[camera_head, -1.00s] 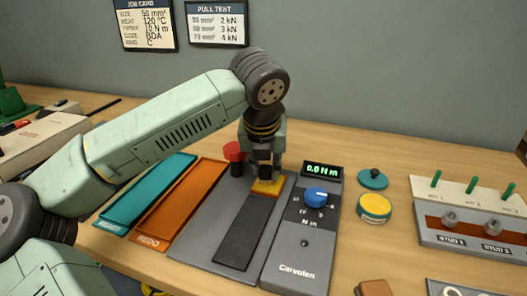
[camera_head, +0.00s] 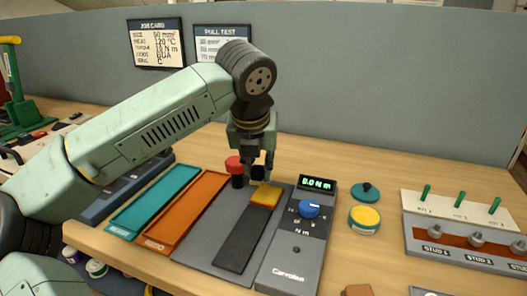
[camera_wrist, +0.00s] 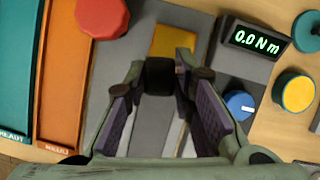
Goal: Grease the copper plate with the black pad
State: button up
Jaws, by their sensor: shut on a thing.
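The copper-coloured plate (camera_head: 265,195) lies at the far end of a dark strip (camera_head: 242,240) on a grey mat. It also shows in the wrist view (camera_wrist: 173,40), beyond my fingertips. My gripper (camera_head: 258,172) points down just behind and above the plate. It is shut on a small black pad (camera_wrist: 160,72), held between the two fingers. The pad appears apart from the plate in the head view; the exact gap is unclear. The pad's underside is hidden. An open tin with yellow contents (camera_head: 364,217) stands to the right.
A teal lid (camera_head: 365,191) lies behind the tin. A meter (camera_head: 290,253) reading 0.0 N m is right of the strip. A red-topped knob (camera_head: 235,166) stands close left of my gripper. Teal (camera_head: 155,202) and orange (camera_head: 187,212) trays lie left; a stud fixture (camera_head: 462,252) is right.

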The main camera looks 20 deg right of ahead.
jog(key=shift+r+p, duration=0.45)
jog(key=shift+r, duration=0.75)
